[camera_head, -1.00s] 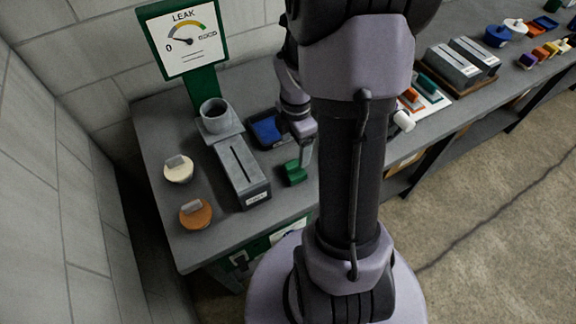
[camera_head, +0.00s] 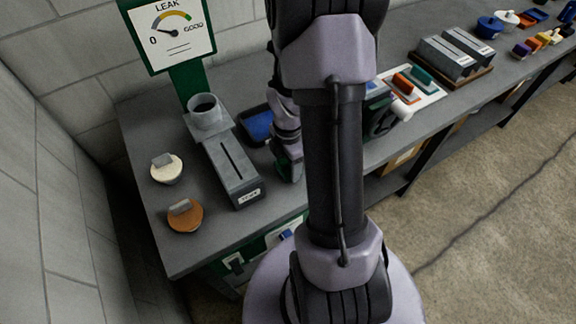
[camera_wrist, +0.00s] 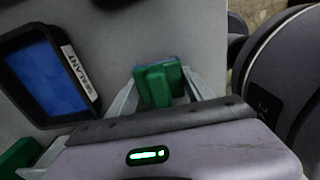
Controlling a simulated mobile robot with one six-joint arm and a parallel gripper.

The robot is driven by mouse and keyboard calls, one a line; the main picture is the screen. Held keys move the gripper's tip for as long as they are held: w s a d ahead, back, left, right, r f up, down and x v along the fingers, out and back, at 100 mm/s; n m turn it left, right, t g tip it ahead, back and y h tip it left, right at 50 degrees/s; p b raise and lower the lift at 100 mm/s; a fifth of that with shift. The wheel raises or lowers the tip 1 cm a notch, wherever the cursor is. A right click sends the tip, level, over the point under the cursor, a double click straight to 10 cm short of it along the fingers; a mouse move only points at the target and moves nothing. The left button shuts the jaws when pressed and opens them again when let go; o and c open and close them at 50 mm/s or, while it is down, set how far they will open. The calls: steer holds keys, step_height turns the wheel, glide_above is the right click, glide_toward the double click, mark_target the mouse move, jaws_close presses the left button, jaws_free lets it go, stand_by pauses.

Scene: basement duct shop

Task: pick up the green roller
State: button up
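A green block-like piece with an upright ridge, probably the green roller (camera_wrist: 158,86), stands on the grey bench between my gripper's fingers in the wrist view. In the head view it is mostly hidden behind my arm. My gripper (camera_wrist: 160,88) is open, with one finger on each side of the piece. The fingertips are very near its sides; I cannot tell whether they touch. A teal-green handled tool (camera_head: 421,76) lies beside an orange one (camera_head: 403,83) on a white board farther right.
A black tray with a blue pad, labelled SEALANT (camera_wrist: 50,75), lies left of the fingers. A grey slotted box (camera_head: 230,168), a grey cup (camera_head: 207,112), a cream knob (camera_head: 166,169) and an orange knob (camera_head: 184,215) stand on the bench (camera_head: 225,235). A leak gauge (camera_head: 170,35) stands behind.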

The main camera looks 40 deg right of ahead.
steer(key=c, duration=0.6)
steer(key=shift+r, duration=0.15)
steer(key=shift+c, duration=0.2)
step_height(320, 180, up, 4)
steer(key=shift+f+p, duration=0.25)
steer(key=shift+p, duration=0.8)
steer(key=s+d+r+b, duration=0.1)
steer(key=s+b, duration=0.2)
steer(key=s, duration=1.3)
steer(key=shift+d, duration=0.15)
